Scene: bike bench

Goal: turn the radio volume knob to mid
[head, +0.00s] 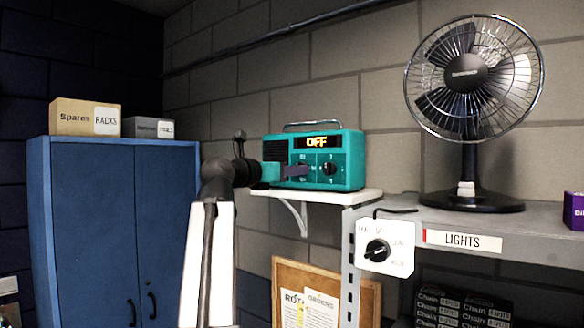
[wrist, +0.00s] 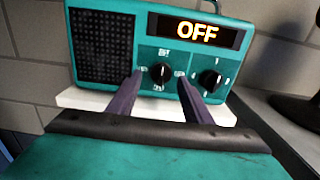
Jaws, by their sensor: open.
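The teal radio (head: 350,173) stands on a small white shelf (head: 345,194), and its display reads OFF. In the wrist view the radio (wrist: 100,12) shows two black knobs below the display. The left knob (wrist: 160,73) sits between the two fingers of my gripper (wrist: 160,78). The right knob (wrist: 209,80) is just outside the right finger. The small labels around both knobs are too blurred to read, so I cannot tell which is the volume knob. In the head view my open gripper (head: 306,171) reaches the radio's front from the left and partly hides the left knob.
A fan (head: 466,75) stands on the grey shelf at right. Below it are a LIGHTS label (head: 463,240) and a white panel with a black rotary switch (head: 377,250). A blue cabinet (head: 95,230) with boxes on top stands at left.

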